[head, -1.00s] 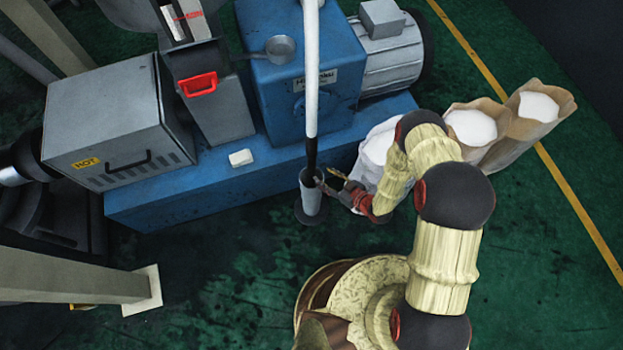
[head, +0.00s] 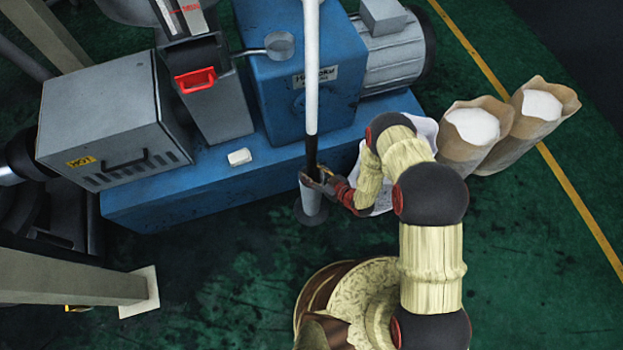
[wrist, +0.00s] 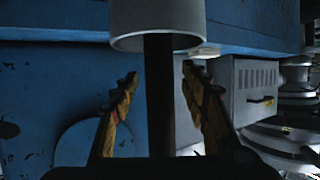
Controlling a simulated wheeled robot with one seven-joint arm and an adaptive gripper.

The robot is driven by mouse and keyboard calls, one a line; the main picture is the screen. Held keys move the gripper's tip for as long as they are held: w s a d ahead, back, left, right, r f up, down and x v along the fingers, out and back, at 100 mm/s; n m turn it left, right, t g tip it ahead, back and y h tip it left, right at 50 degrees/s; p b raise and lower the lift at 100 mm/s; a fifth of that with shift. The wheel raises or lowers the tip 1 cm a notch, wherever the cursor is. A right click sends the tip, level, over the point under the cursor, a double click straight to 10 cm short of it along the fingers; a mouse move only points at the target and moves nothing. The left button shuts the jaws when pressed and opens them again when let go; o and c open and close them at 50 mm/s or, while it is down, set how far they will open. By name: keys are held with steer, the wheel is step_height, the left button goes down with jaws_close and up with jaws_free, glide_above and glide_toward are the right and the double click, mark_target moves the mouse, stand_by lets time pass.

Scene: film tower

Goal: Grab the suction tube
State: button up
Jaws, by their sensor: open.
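The suction tube (head: 311,85) is a long upright tube, white above with a black lower part. Its lower end goes into a grey cylindrical holder (head: 311,205) on the floor in front of the blue machine. My gripper (head: 312,178) is at the black part, just above the holder's rim. In the wrist view, which looks upside down, the black part of the tube (wrist: 160,100) lies between my two open fingers (wrist: 158,75), with a gap on each side. The holder (wrist: 158,25) shows at the top there.
The blue machine base (head: 200,195) stands close behind the holder, with a small white block (head: 239,157) on it. A grey box (head: 110,120) marked HOT stands at left. Paper bags (head: 470,140) of white material stand at right. The green floor (head: 220,270) in front is clear.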

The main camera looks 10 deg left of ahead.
steer(key=shift+c, duration=0.9)
jaws_close()
